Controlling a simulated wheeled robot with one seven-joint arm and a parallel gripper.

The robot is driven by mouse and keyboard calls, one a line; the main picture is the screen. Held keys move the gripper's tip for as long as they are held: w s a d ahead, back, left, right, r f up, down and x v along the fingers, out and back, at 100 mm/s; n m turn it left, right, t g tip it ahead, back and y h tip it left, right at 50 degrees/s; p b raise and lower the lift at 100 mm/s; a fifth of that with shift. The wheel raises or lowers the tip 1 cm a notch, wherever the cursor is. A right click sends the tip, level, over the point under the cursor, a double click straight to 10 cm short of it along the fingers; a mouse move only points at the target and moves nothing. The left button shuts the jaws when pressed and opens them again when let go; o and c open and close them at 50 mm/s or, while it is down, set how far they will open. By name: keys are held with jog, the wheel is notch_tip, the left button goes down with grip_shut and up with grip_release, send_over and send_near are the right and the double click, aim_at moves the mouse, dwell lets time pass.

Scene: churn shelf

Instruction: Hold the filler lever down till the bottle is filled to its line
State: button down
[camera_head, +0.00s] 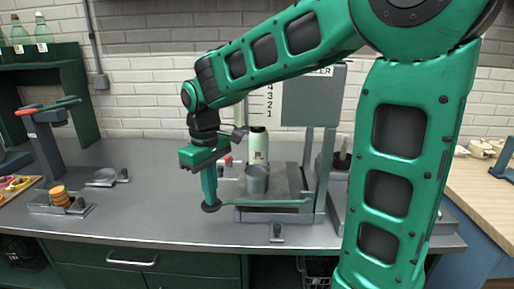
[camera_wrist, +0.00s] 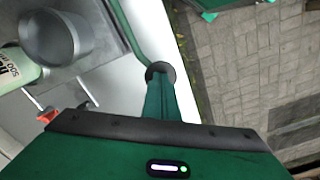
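My gripper (camera_head: 210,200) points down with its green fingers together, and nothing shows between them. Its fingertips (camera_wrist: 161,84) are at the dark round knob (camera_head: 211,207) on the free end of the green filler lever (camera_head: 265,202); the knob also shows in the wrist view (camera_wrist: 160,69). They look to be touching it from above. The lever looks about level. A pale green bottle (camera_head: 258,147) with a dark top stands behind a grey metal cup (camera_head: 256,181). In the wrist view the bottle (camera_wrist: 16,69) shows a printed label. I cannot make out its fill level or line.
The filler's grey panel (camera_head: 310,100) and numbered scale (camera_head: 269,103) stand behind my arm. The counter left of my gripper is mostly clear.

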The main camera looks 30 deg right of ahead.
jog(key=shift+r, duration=0.45)
jog(key=shift+a+r, duration=0.1)
jog(key=shift+r, duration=1)
jog(key=shift+r, duration=1.15)
notch_tip(320, 180, up, 6)
